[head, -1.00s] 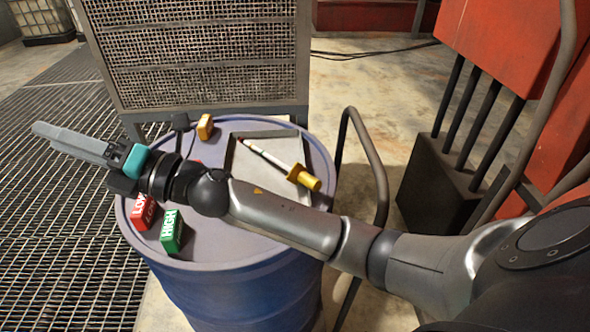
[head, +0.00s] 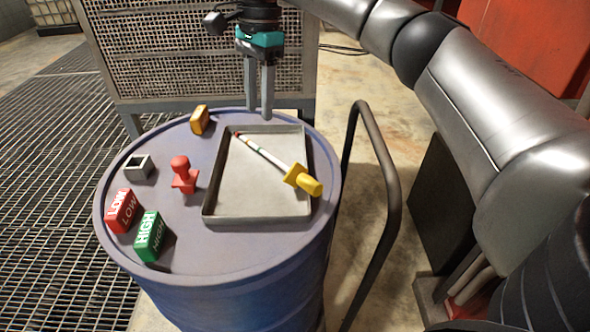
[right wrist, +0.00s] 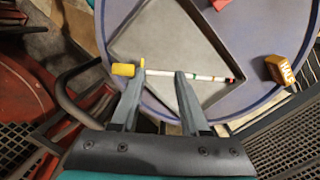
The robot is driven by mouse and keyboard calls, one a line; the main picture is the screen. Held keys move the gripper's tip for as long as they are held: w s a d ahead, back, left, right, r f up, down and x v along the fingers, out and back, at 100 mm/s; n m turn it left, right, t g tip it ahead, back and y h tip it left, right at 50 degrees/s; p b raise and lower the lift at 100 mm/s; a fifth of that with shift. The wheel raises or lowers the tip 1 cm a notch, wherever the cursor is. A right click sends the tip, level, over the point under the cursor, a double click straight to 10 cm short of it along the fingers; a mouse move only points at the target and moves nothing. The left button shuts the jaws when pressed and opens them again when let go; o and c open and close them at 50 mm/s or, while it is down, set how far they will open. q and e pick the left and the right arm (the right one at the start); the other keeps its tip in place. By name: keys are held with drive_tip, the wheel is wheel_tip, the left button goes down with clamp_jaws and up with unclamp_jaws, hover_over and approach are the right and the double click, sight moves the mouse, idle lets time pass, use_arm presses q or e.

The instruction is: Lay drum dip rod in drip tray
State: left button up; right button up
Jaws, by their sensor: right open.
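The drum dip rod (head: 265,154), white with coloured bands, a red tip and a yellow handle, lies in the grey drip tray (head: 232,212) on top of the blue drum. Its yellow handle (head: 303,180) is at the tray's right side and seems to overlap the rim; I cannot tell if it rests on it. My right gripper (head: 259,112) is open and empty, pointing down above the tray's far edge. In the right wrist view the rod (right wrist: 190,75) shows just past the open fingertips (right wrist: 158,74), with no finger seen gripping it. My left gripper is not in view.
The blue drum (head: 250,290) also carries a red LOW block (head: 122,210), a green HIGH block (head: 150,237), a red knobbed piece (head: 184,176), a small grey square holder (head: 138,167) and an orange block (head: 200,120). A curved dark rail (head: 385,190) stands right of the drum.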

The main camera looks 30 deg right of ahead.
drive_tip(key=h, duration=0.1)
approach(295, 162)
drive_tip(key=shift+g+h, duration=0.3)
drive_tip(key=shift+s+a+f+b, duration=0.15)
drive_tip(key=shift+f+b, duration=0.55)
drive_tip(key=shift+f, duration=1.35)
drive_tip(key=shift+s+a+f+b, duration=0.15)
drive_tip(key=shift+f+b, duration=0.5)
drive_tip(key=shift+f, duration=1.4)
drive_tip(key=shift+d, duration=0.1)
drive_tip(key=shift+c, duration=0.2)
clamp_jaws()
